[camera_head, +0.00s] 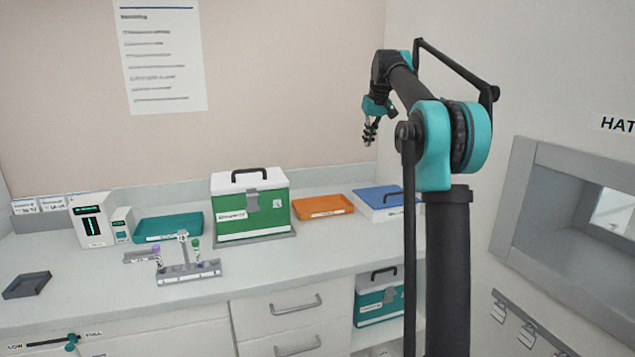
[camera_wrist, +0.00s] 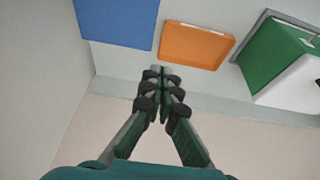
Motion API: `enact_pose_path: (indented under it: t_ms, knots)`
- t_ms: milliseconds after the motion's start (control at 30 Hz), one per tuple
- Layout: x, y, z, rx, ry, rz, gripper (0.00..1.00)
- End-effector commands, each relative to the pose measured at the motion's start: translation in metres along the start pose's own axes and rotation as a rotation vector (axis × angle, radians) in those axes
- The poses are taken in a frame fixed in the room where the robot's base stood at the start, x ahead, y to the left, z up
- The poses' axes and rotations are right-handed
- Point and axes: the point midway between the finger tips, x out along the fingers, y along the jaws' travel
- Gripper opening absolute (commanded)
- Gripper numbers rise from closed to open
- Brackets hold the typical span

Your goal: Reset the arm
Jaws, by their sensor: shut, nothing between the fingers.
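My arm stands at the right of the head view, folded at its teal elbow, with the forearm reaching back toward the wall. My gripper (camera_head: 369,143) hangs high above the counter, pointing down, near the back right corner. In the wrist view my gripper (camera_wrist: 160,72) is shut, with its fingertips together and nothing between them. It touches nothing that I can see.
Below stand an orange tray (camera_head: 322,207), a blue-lidded box (camera_head: 385,201) and a green cooler box (camera_head: 250,222). A teal tray (camera_head: 168,228) and a tube rack (camera_head: 190,273) with tubes are further left. A hatch (camera_head: 570,205) is in the right wall.

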Motion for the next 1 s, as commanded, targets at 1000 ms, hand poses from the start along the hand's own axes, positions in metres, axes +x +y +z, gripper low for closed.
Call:
enact_pose_path:
  t_ms: [1000]
  knots:
    - [0.149,-0.078,0.356,0.200,0.010,0.074,0.00]
